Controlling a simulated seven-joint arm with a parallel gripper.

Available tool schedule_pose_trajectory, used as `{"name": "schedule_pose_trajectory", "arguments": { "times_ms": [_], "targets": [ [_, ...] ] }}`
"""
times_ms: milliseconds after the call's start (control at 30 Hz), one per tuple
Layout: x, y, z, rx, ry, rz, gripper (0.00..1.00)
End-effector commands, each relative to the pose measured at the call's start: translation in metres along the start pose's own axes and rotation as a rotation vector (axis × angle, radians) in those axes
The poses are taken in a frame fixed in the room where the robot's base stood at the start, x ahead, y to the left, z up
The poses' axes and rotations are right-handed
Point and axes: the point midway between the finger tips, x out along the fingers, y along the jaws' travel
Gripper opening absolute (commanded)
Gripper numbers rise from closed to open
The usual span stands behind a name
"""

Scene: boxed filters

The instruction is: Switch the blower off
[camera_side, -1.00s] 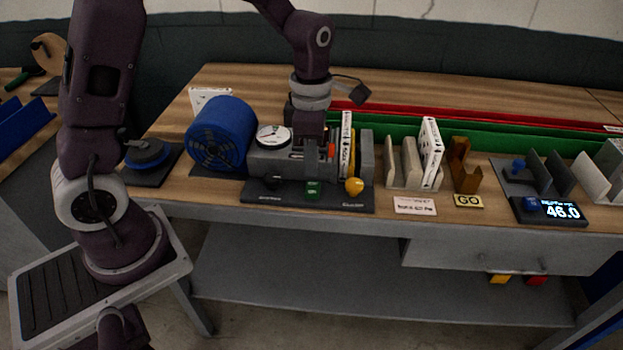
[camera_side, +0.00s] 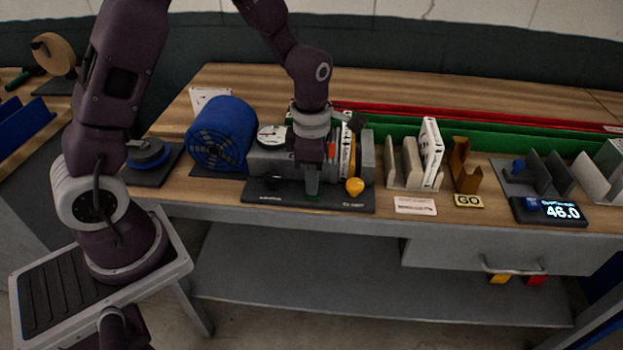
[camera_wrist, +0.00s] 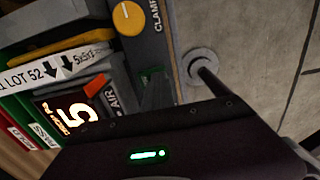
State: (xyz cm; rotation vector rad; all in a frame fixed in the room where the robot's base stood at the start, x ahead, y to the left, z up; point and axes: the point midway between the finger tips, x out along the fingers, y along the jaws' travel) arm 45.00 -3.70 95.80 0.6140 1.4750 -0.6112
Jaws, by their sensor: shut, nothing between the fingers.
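The blower (camera_side: 222,135) is a blue drum at the left of the bench in the side view. Right of it is a grey fixture with a round dial (camera_side: 272,136) and a dark control plate (camera_side: 250,191) in front. My gripper (camera_side: 312,194) is shut and empty, pointing down over the middle of this plate. It covers most of a green button (camera_side: 312,198). In the wrist view the shut fingers (camera_wrist: 156,92) are beside the green button (camera_wrist: 151,72); contact cannot be told. A yellow-orange knob (camera_side: 354,187) marked CLAMP is right of my gripper; it also shows in the wrist view (camera_wrist: 128,18).
A white-labelled filter (camera_wrist: 40,76) and a lit display (camera_wrist: 72,112) sit behind the fingers, beside a red-orange AIR marker (camera_wrist: 97,86). Right on the bench are an upright box (camera_side: 430,150), a GO tag (camera_side: 468,201) and a scale reading 46.0 (camera_side: 560,209). Red and green trays lie behind.

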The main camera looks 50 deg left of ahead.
Motion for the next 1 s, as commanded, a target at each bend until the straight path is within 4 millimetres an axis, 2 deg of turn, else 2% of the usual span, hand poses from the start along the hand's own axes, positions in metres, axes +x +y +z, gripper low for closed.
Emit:
{"name": "schedule_pose_trajectory", "arguments": {
  "times_ms": [33, 400, 700, 767, 867, 1000],
  "targets": [
    [0.004, -0.002, -0.001, 0.002, 0.008, -0.008, 0.0],
    [0.0, 0.016, -0.002, -0.002, 0.006, -0.002, 0.0],
    [-0.003, 0.015, -0.002, 0.0, 0.006, -0.003, 0.0],
    [-0.009, 0.015, -0.001, 0.001, 0.006, -0.002, 0.0],
    [-0.029, 0.016, -0.001, 0.0, 0.002, 0.001, 0.0],
    [-0.064, 0.017, 0.0, 0.0, 0.001, 0.003, 0.0]
  ]
}}
